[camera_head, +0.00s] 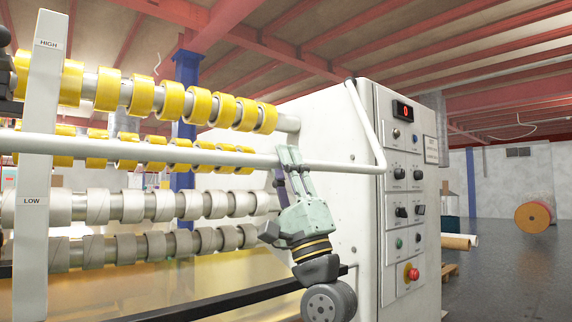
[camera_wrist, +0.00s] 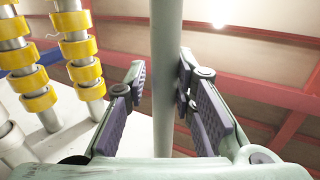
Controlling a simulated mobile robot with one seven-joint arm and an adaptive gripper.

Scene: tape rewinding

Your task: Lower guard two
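A white tubular guard bar (camera_head: 140,151) runs across the front of the tape rolls, between the HIGH and LOW labels. Its right end bends up along the machine's control cabinet. My gripper (camera_head: 288,157) reaches up from below to this bar, near the cabinet. In the wrist view, the bar (camera_wrist: 166,45) passes between the fingers of my gripper (camera_wrist: 161,78). The fingers stand apart, with a gap on the left side of the bar. The right finger is close to the bar; I cannot tell if it touches.
Yellow tape rolls (camera_head: 198,105) sit on upper shafts and grey rolls (camera_head: 163,206) on lower ones, behind the bar. An upright post (camera_head: 38,130) bears the labels. The control cabinet (camera_head: 414,220) stands at the right. Open floor (camera_head: 510,270) lies beyond it.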

